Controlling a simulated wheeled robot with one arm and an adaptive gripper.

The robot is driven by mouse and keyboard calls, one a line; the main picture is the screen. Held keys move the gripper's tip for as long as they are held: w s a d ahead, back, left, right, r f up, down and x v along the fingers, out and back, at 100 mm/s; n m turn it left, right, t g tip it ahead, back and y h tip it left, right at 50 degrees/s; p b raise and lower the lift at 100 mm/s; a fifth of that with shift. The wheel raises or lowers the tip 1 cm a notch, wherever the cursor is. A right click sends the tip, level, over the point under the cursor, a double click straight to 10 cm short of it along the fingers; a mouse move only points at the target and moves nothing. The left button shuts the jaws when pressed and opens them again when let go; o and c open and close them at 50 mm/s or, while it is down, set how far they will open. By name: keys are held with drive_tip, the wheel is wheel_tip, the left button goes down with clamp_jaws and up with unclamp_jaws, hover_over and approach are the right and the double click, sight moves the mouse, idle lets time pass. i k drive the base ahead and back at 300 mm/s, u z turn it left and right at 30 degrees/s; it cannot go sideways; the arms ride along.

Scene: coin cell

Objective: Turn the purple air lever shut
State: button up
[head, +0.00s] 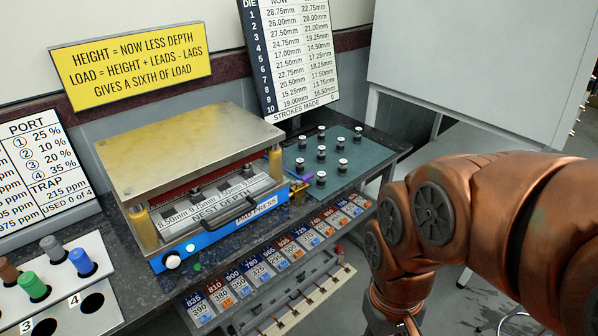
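The purple air lever (297,187) is a small purple piece at the right end of the blue-fronted load press (220,231), beside a small yellow part. It is too small here to tell which way it is turned. My copper arm comes in from the right and bends down to the bottom edge, to the right of the press and well apart from the lever. My gripper is beyond the bottom edge, so its fingers are hidden.
A green mat (347,183) with several small dark-and-white cylinders lies just right of the lever. A rack of numbered tags (283,254) runs along the bench front. Coloured plugs (80,262) stand at left. A grey cabinet (480,60) stands behind my arm.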

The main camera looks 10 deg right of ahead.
sight(303, 179)
drive_tip(key=k, duration=1.2)
drive_tip(key=u, duration=0.75)
drive_tip(key=i, duration=1.65)
drive_tip(key=z, duration=0.3)
